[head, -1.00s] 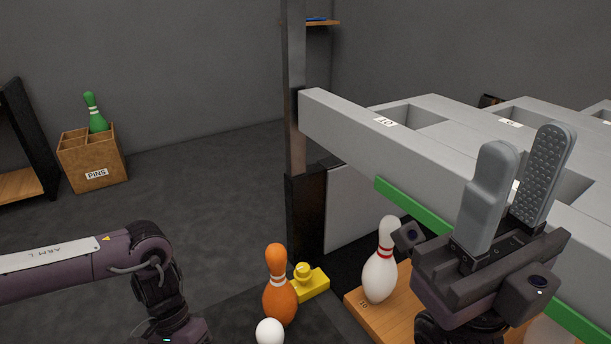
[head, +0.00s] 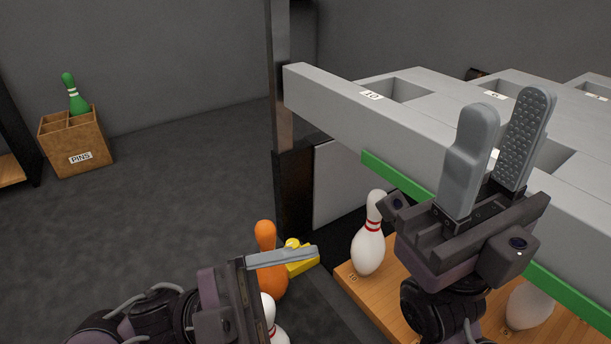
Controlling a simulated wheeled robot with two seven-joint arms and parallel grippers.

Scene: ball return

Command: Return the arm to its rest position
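My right gripper (head: 502,130) points up at the right, in front of the grey machine. Its two grey fingers stand apart with nothing between them. My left gripper (head: 312,254) reaches in from the lower left, pointing right. Its grey finger shows edge-on, so the gap is hidden. It lies across the view of an orange pin (head: 265,235) and a yellow object (head: 301,265); I cannot tell whether it touches them. A white pin (head: 275,331) is partly hidden behind the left gripper.
A grey machine (head: 330,98) with square openings and a green strip (head: 395,178) fills the right. Below it, white pins (head: 368,247) stand on a wooden board (head: 361,287). A wooden PINS box (head: 80,158) holds a green pin (head: 74,95). The floor between is clear.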

